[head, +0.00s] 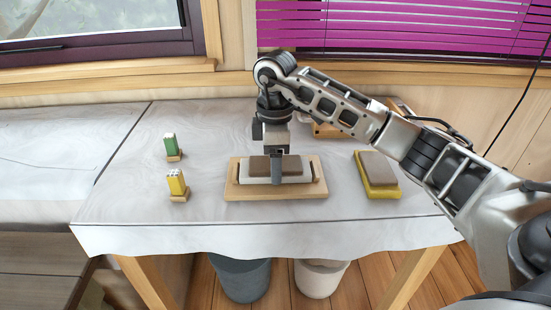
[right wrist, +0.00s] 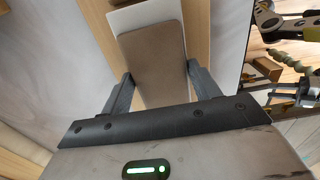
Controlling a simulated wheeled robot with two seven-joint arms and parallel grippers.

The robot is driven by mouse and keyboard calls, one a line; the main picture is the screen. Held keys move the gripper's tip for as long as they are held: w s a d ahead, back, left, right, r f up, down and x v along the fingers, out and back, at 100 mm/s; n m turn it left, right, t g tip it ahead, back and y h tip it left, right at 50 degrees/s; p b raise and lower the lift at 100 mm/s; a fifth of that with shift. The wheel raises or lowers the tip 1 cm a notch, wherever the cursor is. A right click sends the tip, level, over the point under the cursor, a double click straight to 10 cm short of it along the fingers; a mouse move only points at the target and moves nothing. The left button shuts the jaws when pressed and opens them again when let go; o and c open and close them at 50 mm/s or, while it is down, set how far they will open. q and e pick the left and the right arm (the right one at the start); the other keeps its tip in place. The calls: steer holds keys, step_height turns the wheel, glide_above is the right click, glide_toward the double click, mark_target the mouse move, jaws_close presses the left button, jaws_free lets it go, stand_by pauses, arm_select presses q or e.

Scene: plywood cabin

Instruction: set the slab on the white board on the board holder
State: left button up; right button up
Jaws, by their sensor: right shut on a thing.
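The wooden board holder (head: 232,191) stands on the table, with the white board (head: 262,180) lying on it. The brown slab (head: 259,164) is on or just over the white board. My right gripper (head: 277,181) comes down from above and is shut on this slab, hiding its middle in the head view. In the right wrist view the fingers of my right gripper (right wrist: 160,72) sit on both sides of the slab (right wrist: 154,55), with the white board (right wrist: 130,14) beneath it. I cannot tell whether slab and board touch. My left gripper is not in view.
A yellow board (head: 380,194) with another brownish slab (head: 378,166) lies to the right. A green block (head: 170,146) and a yellow block (head: 176,183) stand on small wooden bases at left. A wooden object (head: 327,131) sits behind my arm. Two bins (head: 240,279) stand below the table.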

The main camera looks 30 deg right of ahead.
steer(key=o, duration=1.2)
arm_select(q)
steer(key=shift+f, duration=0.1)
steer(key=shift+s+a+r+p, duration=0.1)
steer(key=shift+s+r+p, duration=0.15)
steer(key=shift+p, duration=0.5)
arm_select(e)
step_height(320, 180, up, 12)
steer(key=shift+r, duration=0.15)
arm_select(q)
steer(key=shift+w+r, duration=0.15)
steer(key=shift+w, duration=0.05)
